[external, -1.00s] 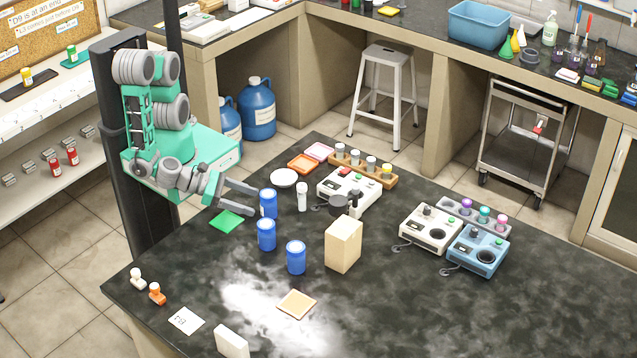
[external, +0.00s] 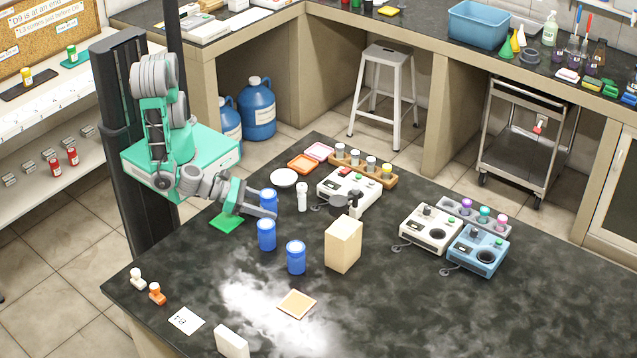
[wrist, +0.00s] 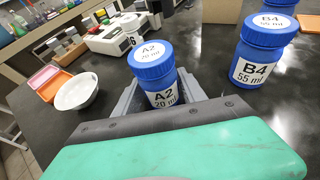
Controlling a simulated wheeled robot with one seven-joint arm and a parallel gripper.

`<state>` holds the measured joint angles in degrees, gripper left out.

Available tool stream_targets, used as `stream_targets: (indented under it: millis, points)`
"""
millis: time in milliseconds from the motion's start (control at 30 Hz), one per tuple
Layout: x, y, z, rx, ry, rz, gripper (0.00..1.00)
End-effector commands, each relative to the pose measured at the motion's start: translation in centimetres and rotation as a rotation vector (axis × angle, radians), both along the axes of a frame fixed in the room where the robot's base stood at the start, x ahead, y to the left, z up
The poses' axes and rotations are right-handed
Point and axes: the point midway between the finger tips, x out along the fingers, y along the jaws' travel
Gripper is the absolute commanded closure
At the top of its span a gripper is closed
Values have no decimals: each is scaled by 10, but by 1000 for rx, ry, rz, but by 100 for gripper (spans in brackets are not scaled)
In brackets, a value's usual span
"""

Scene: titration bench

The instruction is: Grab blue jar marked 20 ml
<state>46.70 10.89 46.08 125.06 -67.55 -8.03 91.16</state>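The blue jar marked A2, 20 ml (wrist: 154,76) stands upright on the bench, with a blue screw cap and a white label. In the wrist view it sits between the two grey fingers of my gripper (wrist: 160,96), one on each side. Whether the fingers touch it cannot be told. In the external view my gripper (external: 262,210) is at the rear blue jar (external: 268,197) of a row, its fingers at body height and partly covering it. Blue jar B4, 55 ml (wrist: 258,53) stands apart to the right in the wrist view.
Two more blue jars (external: 266,235) (external: 296,257) stand towards the front. A white-capped vial (external: 302,197) and a white device (external: 350,190) are right of the rear jar. A white dish (external: 284,178) lies behind it, and a green mat (external: 227,219) lies left. A beige block (external: 343,244) stands right.

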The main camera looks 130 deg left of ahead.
Motion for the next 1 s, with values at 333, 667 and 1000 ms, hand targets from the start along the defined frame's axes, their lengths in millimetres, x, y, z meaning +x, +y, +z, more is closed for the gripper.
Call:
stream_targets:
  millis: [333,667,1000]
  points:
    - [0,0,0,0,0,0,81]
    - [0,0,0,-1,-1,0,95]
    - [1,-1,58,-7,-7,1,95]
